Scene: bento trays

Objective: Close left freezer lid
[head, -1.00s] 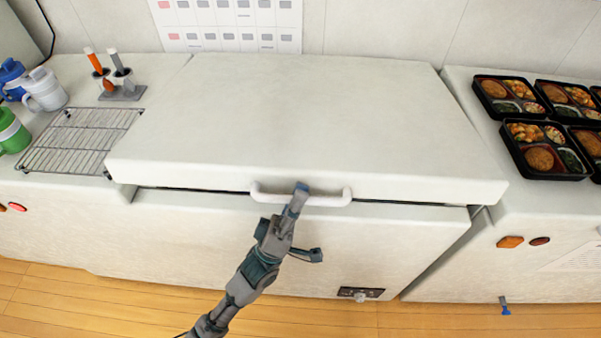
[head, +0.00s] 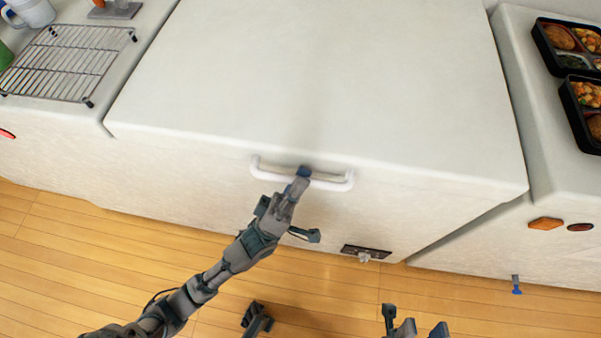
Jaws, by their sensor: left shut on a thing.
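The white freezer lid (head: 330,75) lies flat in the middle of the head view, and no dark gap shows along its front edge. Its white bar handle (head: 335,183) is on the front face. My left gripper (head: 301,178) is shut on the handle near its middle. The gripper hides part of the bar. My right gripper (head: 414,321) is at the bottom edge of the head view, low in front of the freezer and away from it. Its fingers look apart with nothing between them, and the rest is cut off by the frame.
A wire rack (head: 68,62) and a white mug (head: 30,12) stand on the left counter. Black bento trays (head: 577,112) with food lie on the right counter. A small dark panel with a knob (head: 366,252) is low on the freezer front. The wooden floor (head: 60,270) in front is clear.

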